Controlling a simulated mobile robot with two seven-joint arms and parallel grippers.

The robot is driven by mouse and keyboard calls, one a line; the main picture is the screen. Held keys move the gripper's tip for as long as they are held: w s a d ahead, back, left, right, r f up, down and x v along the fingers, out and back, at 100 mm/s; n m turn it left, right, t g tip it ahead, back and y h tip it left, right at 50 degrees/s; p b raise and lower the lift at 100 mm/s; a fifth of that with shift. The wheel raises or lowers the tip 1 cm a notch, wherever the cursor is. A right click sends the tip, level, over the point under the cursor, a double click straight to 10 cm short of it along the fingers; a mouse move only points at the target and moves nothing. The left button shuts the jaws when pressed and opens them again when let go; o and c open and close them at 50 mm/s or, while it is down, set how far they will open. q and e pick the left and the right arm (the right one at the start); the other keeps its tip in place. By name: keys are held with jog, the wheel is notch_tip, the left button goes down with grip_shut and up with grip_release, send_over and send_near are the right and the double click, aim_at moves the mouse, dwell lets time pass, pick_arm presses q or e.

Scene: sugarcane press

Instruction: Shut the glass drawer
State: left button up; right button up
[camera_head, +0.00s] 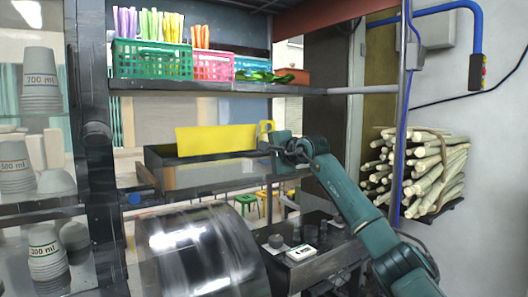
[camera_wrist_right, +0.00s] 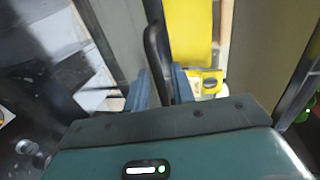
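A dark, open-topped drawer or tray (camera_head: 215,178) with a see-through front is at the middle of the head view. I take it to be the glass drawer, but cannot be sure. A yellow panel (camera_head: 215,140) stands at it. In the right wrist view, a dark curved bar (camera_wrist_right: 152,45), like a handle, runs down between the gripper's two fingers (camera_wrist_right: 160,90). I cannot tell whether they grip it. My left gripper is not in view.
A large shiny metal drum (camera_head: 200,250) stands below. Shelves with stacked cups (camera_head: 41,80) are at the left. Green and pink baskets (camera_head: 150,62) sit on the shelf above. Sugarcane stalks (camera_head: 425,165) are stacked at the right beside a metal post (camera_head: 403,100).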

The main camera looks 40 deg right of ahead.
jog(key=shift+w+f, duration=0.1)
jog(key=shift+w, duration=0.25)
jog(key=shift+c, duration=0.3)
grip_shut()
